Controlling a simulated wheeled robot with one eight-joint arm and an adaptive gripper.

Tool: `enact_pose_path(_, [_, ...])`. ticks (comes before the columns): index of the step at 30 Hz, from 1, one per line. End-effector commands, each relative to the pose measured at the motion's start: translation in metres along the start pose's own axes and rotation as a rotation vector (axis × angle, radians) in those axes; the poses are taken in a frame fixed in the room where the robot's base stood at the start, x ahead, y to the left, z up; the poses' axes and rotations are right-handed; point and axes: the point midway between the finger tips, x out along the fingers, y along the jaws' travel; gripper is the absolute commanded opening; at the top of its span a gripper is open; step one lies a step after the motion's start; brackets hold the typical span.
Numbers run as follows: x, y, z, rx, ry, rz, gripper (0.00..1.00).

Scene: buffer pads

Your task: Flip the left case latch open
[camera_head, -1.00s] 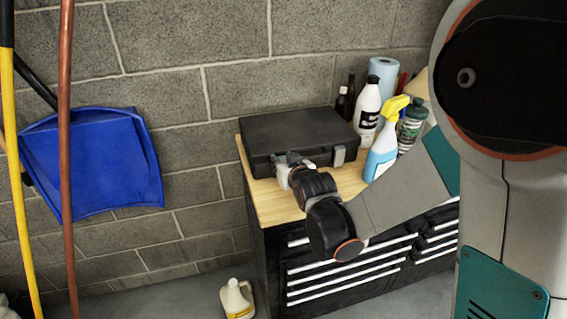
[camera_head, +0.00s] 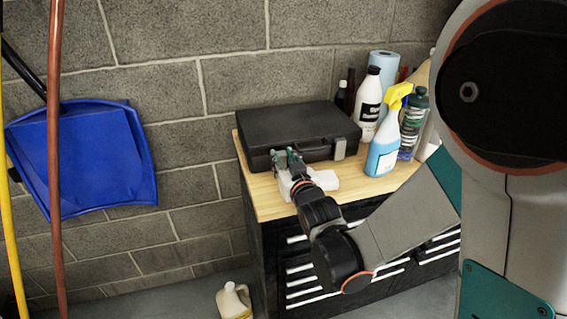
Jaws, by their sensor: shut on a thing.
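The black case (camera_head: 292,128) lies shut on the wooden top of a tool cabinet, against the wall. Its right latch (camera_head: 339,148) is a grey tab, flat against the front face. My gripper (camera_head: 287,158) is at the left part of the case's front, where the left latch sits. Its fingers are shut on the left latch, which is mostly hidden behind them. The case lid looks closed. My wrist and arm reach in from the right, low in front of the case.
A spray bottle (camera_head: 384,140), a white bottle (camera_head: 368,108), a green bottle (camera_head: 413,125) and a blue roll (camera_head: 382,66) stand right of the case. The wooden top (camera_head: 262,197) is bare at front left. A jug (camera_head: 234,301) stands on the floor.

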Motion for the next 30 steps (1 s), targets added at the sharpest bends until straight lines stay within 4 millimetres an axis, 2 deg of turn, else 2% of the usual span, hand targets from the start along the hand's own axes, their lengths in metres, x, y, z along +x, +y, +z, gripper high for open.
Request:
enact_pose_path(4, [0.000,0.000,0.000,0.000,-0.001,0.000,0.04])
enact_pose_path(5, [0.000,0.000,0.000,0.000,-0.001,0.000,0.35])
enact_pose_path(6, [0.000,0.000,0.000,0.000,-0.001,0.000,0.44])
enact_pose_path(7, [0.000,0.000,0.000,0.000,-0.001,0.000,0.48])
enact_pose_path(19, [-0.005,0.000,0.000,0.000,-0.002,0.000,0.48])
enact_pose_path(30, [-0.059,0.000,0.000,0.000,-0.002,0.000,0.48])
